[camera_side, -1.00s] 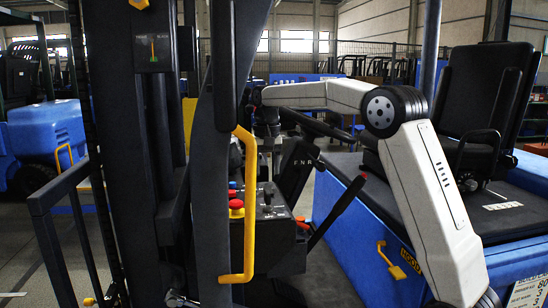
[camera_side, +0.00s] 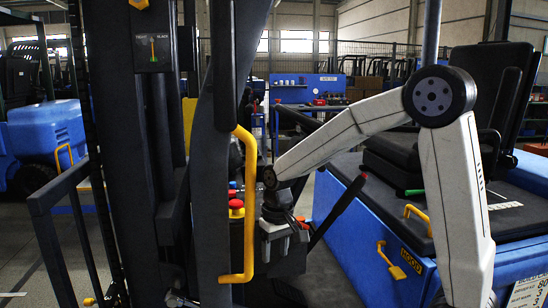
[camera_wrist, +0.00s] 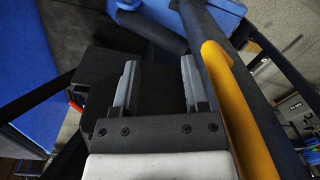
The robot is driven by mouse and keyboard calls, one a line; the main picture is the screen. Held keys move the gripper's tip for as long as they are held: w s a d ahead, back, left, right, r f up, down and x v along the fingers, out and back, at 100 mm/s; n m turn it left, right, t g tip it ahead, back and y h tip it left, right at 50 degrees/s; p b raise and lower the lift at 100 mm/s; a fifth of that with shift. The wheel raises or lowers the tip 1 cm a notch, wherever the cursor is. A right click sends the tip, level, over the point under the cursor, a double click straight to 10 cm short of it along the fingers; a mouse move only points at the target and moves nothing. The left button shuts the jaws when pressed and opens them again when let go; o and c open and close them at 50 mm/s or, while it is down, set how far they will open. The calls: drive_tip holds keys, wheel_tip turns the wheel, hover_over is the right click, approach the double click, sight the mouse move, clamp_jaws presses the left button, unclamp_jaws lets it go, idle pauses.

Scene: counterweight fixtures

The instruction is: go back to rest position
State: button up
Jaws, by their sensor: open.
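My gripper (camera_side: 277,244) points downward in front of the black control panel, right of the yellow grab handle (camera_side: 247,190). In the wrist view my gripper (camera_wrist: 159,82) shows two grey fingers spread apart with nothing between them. The fingers stand over a dark surface, and I cannot tell whether they touch anything. The gripper and wrist hide much of the panel and its levers. A red and yellow knob (camera_side: 236,207) shows just left of the gripper. The rest position is not marked in either view.
A black lever with a red tip (camera_side: 340,208) stands close right of my gripper. The yellow handle in the wrist view (camera_wrist: 240,110) runs close along the right finger. A black seat (camera_side: 480,110) and blue bodywork (camera_side: 345,235) lie to the right. A dark mast (camera_side: 140,200) stands left.

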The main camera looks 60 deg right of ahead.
drive_tip(key=s+a+f+n+t, duration=0.2)
drive_tip(key=s+a+f+n, duration=0.2)
drive_tip(key=s, duration=0.5)
drive_tip(key=shift+a+f+h, duration=0.3)
drive_tip(key=shift+a+f, duration=0.8)
drive_tip(key=shift+f, duration=0.45)
